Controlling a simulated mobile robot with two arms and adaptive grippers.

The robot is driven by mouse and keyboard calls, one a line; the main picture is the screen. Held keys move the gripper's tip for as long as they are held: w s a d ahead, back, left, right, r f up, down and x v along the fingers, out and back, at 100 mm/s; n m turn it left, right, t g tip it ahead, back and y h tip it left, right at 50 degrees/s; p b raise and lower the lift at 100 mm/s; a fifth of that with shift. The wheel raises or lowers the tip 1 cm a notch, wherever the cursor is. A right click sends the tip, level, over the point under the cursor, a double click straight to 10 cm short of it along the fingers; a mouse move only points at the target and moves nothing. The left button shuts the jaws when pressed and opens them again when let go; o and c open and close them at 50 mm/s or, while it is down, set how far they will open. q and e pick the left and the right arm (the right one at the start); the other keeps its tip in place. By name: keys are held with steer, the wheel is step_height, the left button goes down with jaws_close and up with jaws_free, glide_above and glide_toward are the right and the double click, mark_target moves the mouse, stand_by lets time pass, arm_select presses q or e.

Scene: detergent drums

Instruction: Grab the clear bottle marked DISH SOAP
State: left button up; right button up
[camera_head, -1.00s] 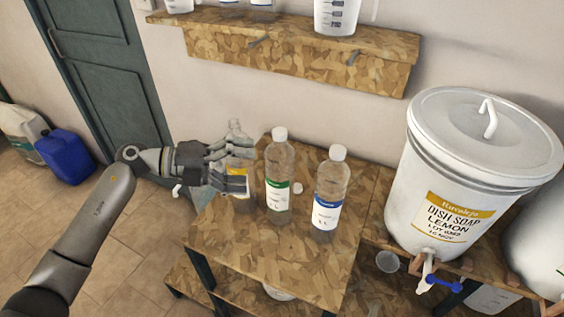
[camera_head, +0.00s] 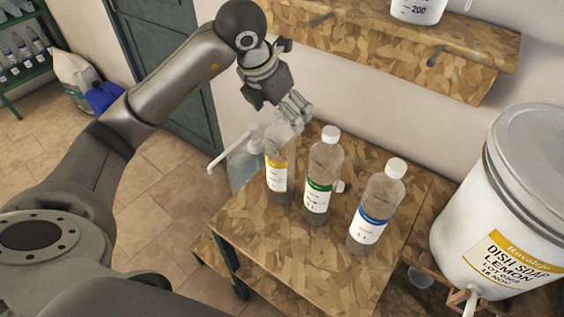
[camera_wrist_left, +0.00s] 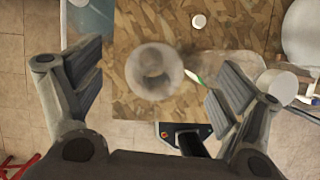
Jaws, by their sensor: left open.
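A clear bottle with a yellow label (camera_head: 277,174) stands upright and uncapped at the left of the wooden table; its small print is unreadable. Beside it stand a capped bottle with a green label (camera_head: 320,175) and one with a blue label (camera_head: 374,215). My left gripper (camera_head: 297,112) is above the yellow-labelled bottle's top, partly covering it from view. In the left wrist view the uncapped bottle (camera_wrist_left: 155,70) is seen from above between the spread fingers, with nothing gripped. The green-labelled bottle's white cap (camera_wrist_left: 275,83) is by the right finger. My right gripper is out of view.
A loose white cap (camera_head: 340,186) lies on the table (camera_head: 290,245) behind the bottles. A white drum marked DISH SOAP LEMON (camera_head: 510,200) stands at right. A wooden wall shelf (camera_head: 410,45) hangs above. The table's front is clear.

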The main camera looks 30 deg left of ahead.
mark_target(285, 125)
arm_select(q)
steer(key=shift+w+f, duration=0.2)
steer(key=shift+f, duration=0.15)
steer(key=shift+w+f, duration=0.1)
steer(key=shift+f, duration=0.2)
steer(key=p+x, duration=0.1)
steer(key=x, duration=0.1)
steer(key=p+x, duration=0.1)
steer(key=x, duration=0.1)
steer(key=shift+s+f, duration=0.1)
steer(key=shift+s, duration=0.3)
steer(key=shift+w+f, duration=0.2)
steer(key=shift+f, duration=0.1)
steer(key=c, duration=1.1)
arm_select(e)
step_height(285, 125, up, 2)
